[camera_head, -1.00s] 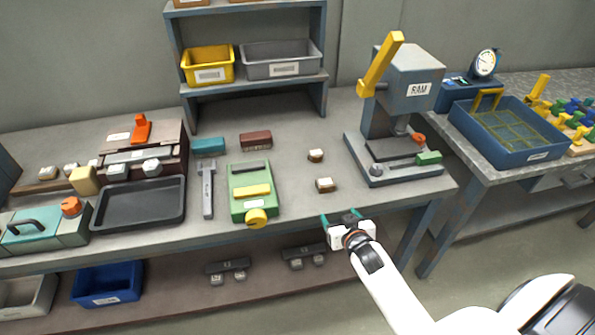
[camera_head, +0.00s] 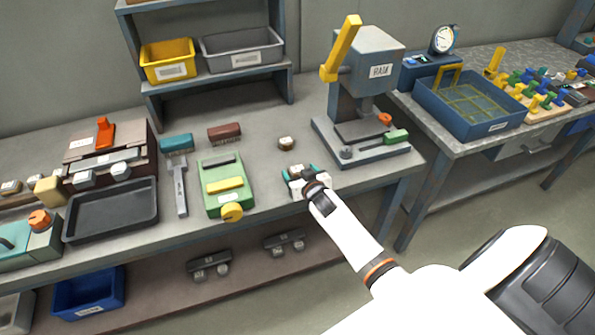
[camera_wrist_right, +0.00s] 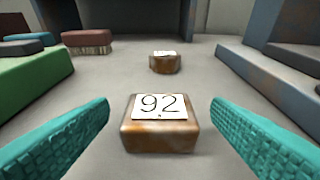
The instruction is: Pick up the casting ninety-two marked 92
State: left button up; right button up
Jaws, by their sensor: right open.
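The casting ninety-two (camera_wrist_right: 160,137) is a small rusty brown block with a white label reading 92 on top. In the right wrist view it sits on the bench centrally between the teal fingers of my right gripper (camera_wrist_right: 160,140), with a gap on each side. In the head view my right gripper (camera_head: 305,178) is over the front part of the bench and mostly covers the casting. The right gripper is open and empty. My left gripper is not in view.
A second brown casting (camera_head: 286,143) stands behind, also seen in the wrist view (camera_wrist_right: 165,63). The blue-grey RAM press (camera_head: 365,140) is to the right. A green fixture (camera_head: 222,185) is to the left. A dark tray (camera_head: 112,212) lies further left.

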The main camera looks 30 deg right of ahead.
jog(key=shift+x, duration=1.25)
jog(key=shift+c, duration=0.2)
